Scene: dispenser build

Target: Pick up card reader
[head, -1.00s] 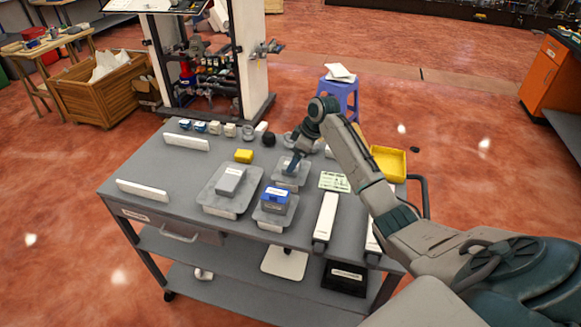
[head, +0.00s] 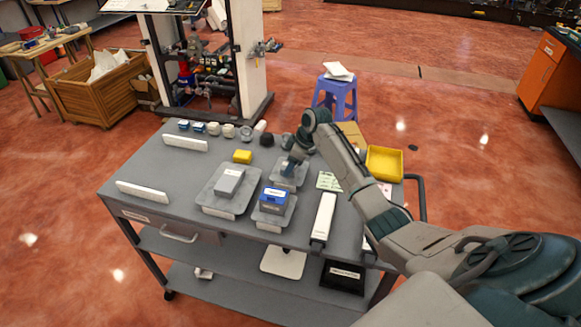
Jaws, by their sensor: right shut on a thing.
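My right gripper (head: 290,168) reaches down over the small grey tray (head: 288,183) at the back of the trolley top. It is shut on a small item low in that tray. The item is mostly hidden by the gripper and too small to make out, so I cannot confirm that it is the card reader. Whether it touches the tray I cannot tell. A blue-topped box (head: 273,199) sits in the front small tray (head: 288,218), and a grey block (head: 229,182) lies on the larger tray (head: 217,213). My left gripper is not in view.
The grey trolley (head: 150,165) also bears a yellow block (head: 242,157), white strips (head: 142,189), a long white bar (head: 324,217), a green-white card (head: 329,181) and a yellow bin (head: 385,162). Several small parts line the back edge. The left of the top has free room.

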